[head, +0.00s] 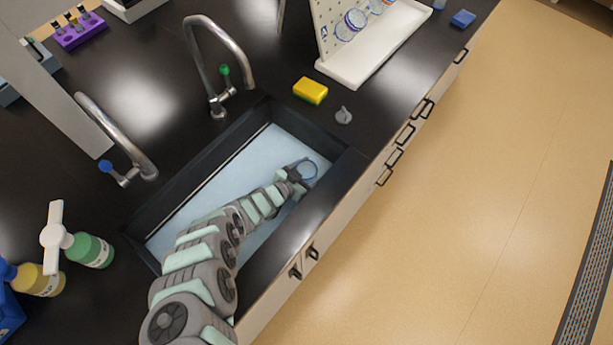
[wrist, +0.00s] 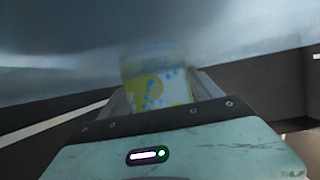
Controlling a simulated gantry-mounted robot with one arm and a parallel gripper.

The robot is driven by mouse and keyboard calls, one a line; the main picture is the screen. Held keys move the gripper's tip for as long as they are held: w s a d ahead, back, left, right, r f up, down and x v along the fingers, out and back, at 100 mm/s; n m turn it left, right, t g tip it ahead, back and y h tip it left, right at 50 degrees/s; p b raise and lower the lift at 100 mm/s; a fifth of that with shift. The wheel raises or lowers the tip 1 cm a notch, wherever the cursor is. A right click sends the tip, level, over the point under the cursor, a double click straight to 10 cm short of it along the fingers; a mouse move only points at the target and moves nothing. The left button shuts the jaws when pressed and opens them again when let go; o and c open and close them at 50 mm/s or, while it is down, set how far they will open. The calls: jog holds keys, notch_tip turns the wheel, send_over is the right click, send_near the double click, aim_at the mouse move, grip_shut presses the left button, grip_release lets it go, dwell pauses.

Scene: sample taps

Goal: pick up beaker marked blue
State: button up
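A clear beaker with a blue rim (head: 308,170) is at the right end of the sink in the head view. My gripper (head: 297,176) is right at it, low inside the sink. In the wrist view the beaker (wrist: 157,88) shows between the two fingers of my gripper (wrist: 160,97), close to the palm. Yellow and blue patches show on or through its wall. The fingers flank the beaker, but I cannot tell whether they press on it. The beaker's base is hidden.
The dark-walled sink (head: 165,218) has a pale blue floor. Two taps, one with a green knob (head: 224,71) and one with a blue knob (head: 105,166), stand behind it. A yellow sponge (head: 311,91) and a white drying rack (head: 375,52) are beyond. Bottles (head: 92,250) stand at left.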

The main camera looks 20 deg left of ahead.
jog(key=c, duration=1.4)
jog(key=shift+r, duration=0.1)
